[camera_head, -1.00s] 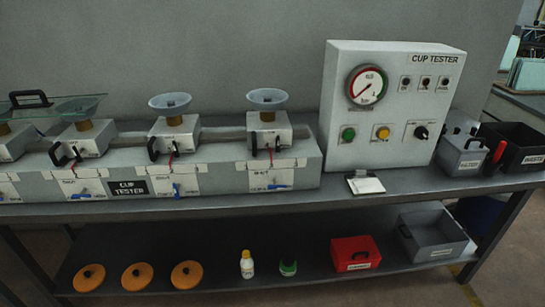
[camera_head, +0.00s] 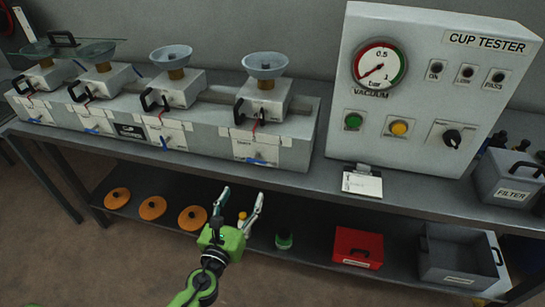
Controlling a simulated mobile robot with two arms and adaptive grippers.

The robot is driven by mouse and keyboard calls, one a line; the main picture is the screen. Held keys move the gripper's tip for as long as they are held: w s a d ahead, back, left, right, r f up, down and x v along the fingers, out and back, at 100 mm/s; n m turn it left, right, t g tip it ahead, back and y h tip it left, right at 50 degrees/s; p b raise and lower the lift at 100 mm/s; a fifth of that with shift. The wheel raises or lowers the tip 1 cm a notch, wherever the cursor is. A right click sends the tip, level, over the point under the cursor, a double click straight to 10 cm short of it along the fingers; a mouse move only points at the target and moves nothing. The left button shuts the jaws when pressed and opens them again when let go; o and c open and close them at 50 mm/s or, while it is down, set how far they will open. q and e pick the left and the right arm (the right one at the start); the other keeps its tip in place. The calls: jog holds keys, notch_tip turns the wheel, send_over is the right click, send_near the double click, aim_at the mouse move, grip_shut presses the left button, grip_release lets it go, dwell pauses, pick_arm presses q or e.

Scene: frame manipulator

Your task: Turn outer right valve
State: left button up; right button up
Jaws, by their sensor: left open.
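The outer right valve (camera_head: 262,161) is a small blue handle low on the front of the rightmost cup station of the grey tester block (camera_head: 300,150). Its handle lies roughly level. Similar blue valves (camera_head: 166,143) sit under the other stations to the left. My left gripper (camera_head: 242,194), green with pale fingertips, is open and empty. In the picture it is below the outer right valve, in front of the lower shelf, with its fingers pointing up toward the bench. It appears apart from the valve. My right gripper is not in view.
The control box (camera_head: 430,90) with a vacuum gauge stands to the right, with a notepad (camera_head: 362,184) before it. The lower shelf holds orange lids (camera_head: 153,207), a red box (camera_head: 358,248) and a grey bin (camera_head: 455,262). A yellow-capped bottle is mostly hidden behind my gripper.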

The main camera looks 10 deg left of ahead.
pick_arm(q)
jog(key=r, duration=0.2)
send_near(255, 162)
jog(key=w, duration=0.2)
jog(key=shift+m, duration=0.3)
jog(key=w, duration=0.7)
jog(key=shift+w+d+f, duration=0.1)
jog(key=shift+f, duration=0.2)
jog(key=shift+w, duration=0.8)
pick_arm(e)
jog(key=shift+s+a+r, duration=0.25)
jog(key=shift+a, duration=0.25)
pick_arm(q)
jog(key=c, duration=1.1)
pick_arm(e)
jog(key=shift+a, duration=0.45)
